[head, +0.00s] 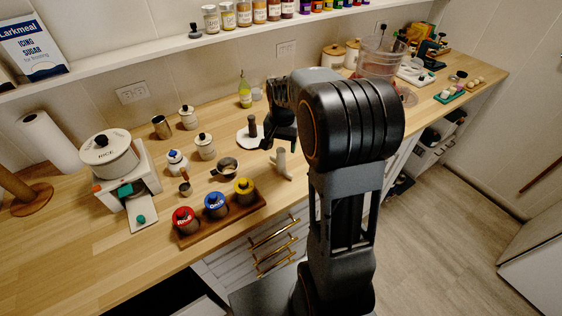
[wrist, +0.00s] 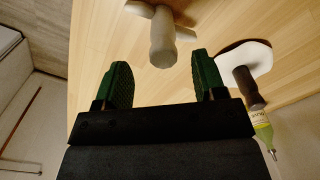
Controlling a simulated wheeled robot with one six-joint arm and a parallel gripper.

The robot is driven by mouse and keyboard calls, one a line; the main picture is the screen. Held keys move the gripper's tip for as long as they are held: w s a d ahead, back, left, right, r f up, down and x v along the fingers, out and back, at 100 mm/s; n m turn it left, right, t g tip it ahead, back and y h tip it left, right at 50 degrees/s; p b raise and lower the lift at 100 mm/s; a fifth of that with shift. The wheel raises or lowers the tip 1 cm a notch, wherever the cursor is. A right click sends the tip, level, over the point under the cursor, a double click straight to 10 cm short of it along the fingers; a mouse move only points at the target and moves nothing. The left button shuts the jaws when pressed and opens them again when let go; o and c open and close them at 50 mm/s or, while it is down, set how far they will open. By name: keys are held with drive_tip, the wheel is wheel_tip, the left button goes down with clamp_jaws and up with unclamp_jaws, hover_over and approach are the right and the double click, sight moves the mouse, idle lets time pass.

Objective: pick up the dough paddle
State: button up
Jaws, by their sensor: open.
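My gripper (head: 281,138) is over the counter, pointing down; in the wrist view its two green-padded fingers (wrist: 161,72) are apart with nothing between them. A beige-grey tool (head: 281,164) with an upright handle and a narrow flat base stands on the counter near the front edge. In the wrist view its handle (wrist: 163,38) is just ahead of the fingertips, roughly centred between them and apart from them. A white flat piece (wrist: 259,58) with a dark upright handle (wrist: 246,85) is right of the fingers; it also shows in the head view (head: 243,139). I cannot tell for sure which is the dough paddle.
A wooden tray (head: 231,219) with red, blue and yellow-lidded jars lies to the left at the front edge. A small pan (head: 226,169), white canisters and a rice cooker (head: 108,154) are further left. An oil bottle (head: 245,90) stands behind.

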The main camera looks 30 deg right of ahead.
sight(281, 149)
drive_tip(key=shift+w+f+p, duration=0.15)
drive_tip(key=shift+f+p, duration=0.4)
drive_tip(key=shift+f, duration=2.1)
drive_tip(key=c, duration=1)
drive_tip(key=shift+r, duration=0.1)
